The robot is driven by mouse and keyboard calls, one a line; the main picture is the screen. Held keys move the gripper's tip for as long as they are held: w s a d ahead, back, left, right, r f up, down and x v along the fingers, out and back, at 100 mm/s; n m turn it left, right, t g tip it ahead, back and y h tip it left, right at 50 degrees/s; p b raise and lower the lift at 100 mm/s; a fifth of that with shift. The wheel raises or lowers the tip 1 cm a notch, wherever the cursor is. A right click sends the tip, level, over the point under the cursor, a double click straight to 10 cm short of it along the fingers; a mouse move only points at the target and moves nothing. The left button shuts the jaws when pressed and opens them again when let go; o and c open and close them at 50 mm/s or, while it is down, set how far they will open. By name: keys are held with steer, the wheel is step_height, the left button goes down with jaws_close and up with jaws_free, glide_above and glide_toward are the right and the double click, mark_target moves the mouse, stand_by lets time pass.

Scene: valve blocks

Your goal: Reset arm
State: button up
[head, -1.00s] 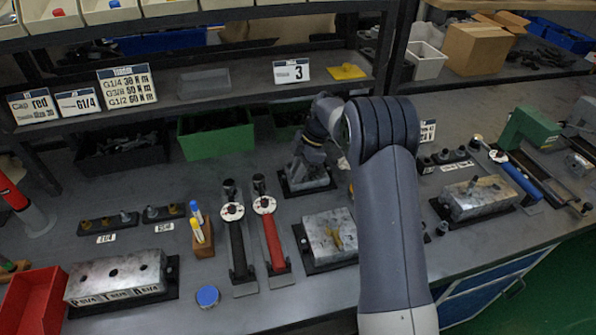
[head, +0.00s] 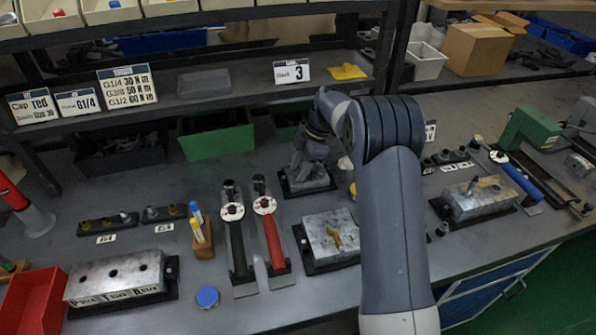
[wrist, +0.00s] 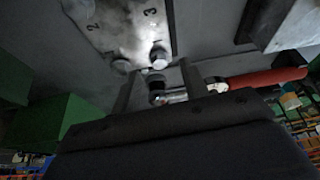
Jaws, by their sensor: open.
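My gripper (wrist: 160,70) is open, its two dark fingers apart in the wrist view. A metal block numbered 2 and 3 (wrist: 125,25) is beyond the fingertips, with fittings on its near edge. A dark round part with a shiny end (wrist: 157,88) shows between the fingers; I cannot tell whether they touch it. In the head view my arm reaches to the back middle of the bench, and my gripper (head: 308,160) is low over a small metal block (head: 310,181) on a dark base. The fingertips are hard to make out there.
A larger metal block (head: 327,228) sits in front. Black (head: 238,250) and red (head: 272,240) torque wrenches lie left of it. A drilled block (head: 115,277) is front left, another block (head: 478,196) is right. The shelf (head: 230,99) overhangs the back; a green bin (head: 215,138) is below.

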steer(key=s+v, duration=0.1)
steer(key=v, duration=0.7)
steer(key=shift+w+r, duration=0.4)
steer(key=shift+w, duration=0.05)
steer(key=shift+d, duration=0.1)
steer(key=x, duration=1.1)
steer(key=shift+d+m+t, duration=0.1)
steer(key=shift+m+t, duration=0.5)
steer(key=shift+m, duration=0.9)
steer(key=shift+r, duration=0.1)
